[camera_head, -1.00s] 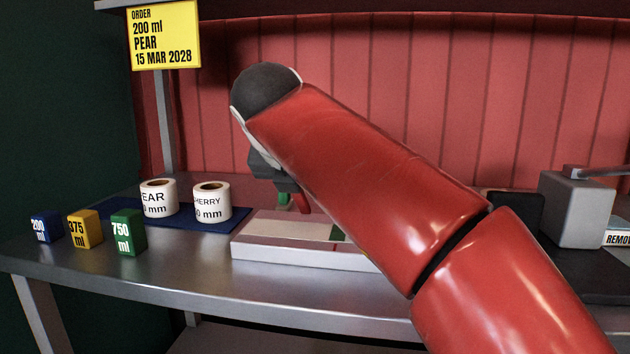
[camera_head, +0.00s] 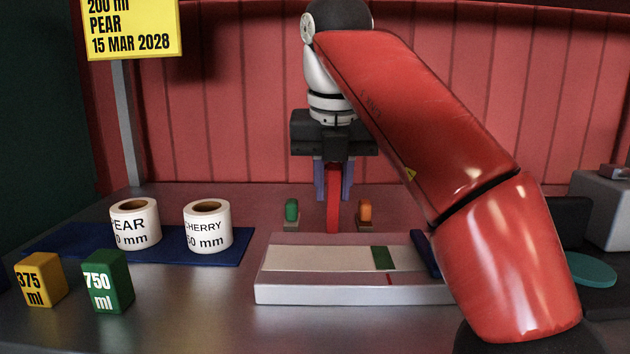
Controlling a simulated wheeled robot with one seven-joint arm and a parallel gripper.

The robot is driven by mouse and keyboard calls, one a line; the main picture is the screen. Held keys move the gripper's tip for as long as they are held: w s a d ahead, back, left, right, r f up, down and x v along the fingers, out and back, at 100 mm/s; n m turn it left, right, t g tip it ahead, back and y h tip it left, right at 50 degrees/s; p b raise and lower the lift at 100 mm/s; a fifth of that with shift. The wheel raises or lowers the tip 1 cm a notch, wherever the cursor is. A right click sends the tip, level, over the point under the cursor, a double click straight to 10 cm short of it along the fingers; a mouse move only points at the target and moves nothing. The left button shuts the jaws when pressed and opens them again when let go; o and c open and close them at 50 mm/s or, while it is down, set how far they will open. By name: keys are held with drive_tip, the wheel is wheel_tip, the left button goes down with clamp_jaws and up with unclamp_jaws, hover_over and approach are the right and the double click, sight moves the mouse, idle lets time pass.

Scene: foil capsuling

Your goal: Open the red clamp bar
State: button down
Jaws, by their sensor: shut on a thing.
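The red clamp bar (camera_head: 333,214) shows as a narrow red strip behind the pale flat-topped unit (camera_head: 300,288). It runs up between the two bluish fingers of my gripper (camera_head: 333,182). My gripper points down and is shut on the bar's upper part. The fingers and palm hide the bar's top. I cannot tell how far the bar leans toward or away from me. A green-topped post (camera_head: 291,210) stands left of the bar and an orange-topped post (camera_head: 365,212) stands right of it.
Two label rolls, pear (camera_head: 135,224) and cherry (camera_head: 208,228), stand on a blue mat (camera_head: 75,243) at left. Yellow (camera_head: 41,280) and green (camera_head: 107,282) volume blocks stand in front. A teal disc (camera_head: 591,270) and grey box (camera_head: 606,208) are at right. My arm hides part of the bench.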

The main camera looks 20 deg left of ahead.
idle(0.3)
drive_tip(key=c, duration=1.2)
unclamp_jaws()
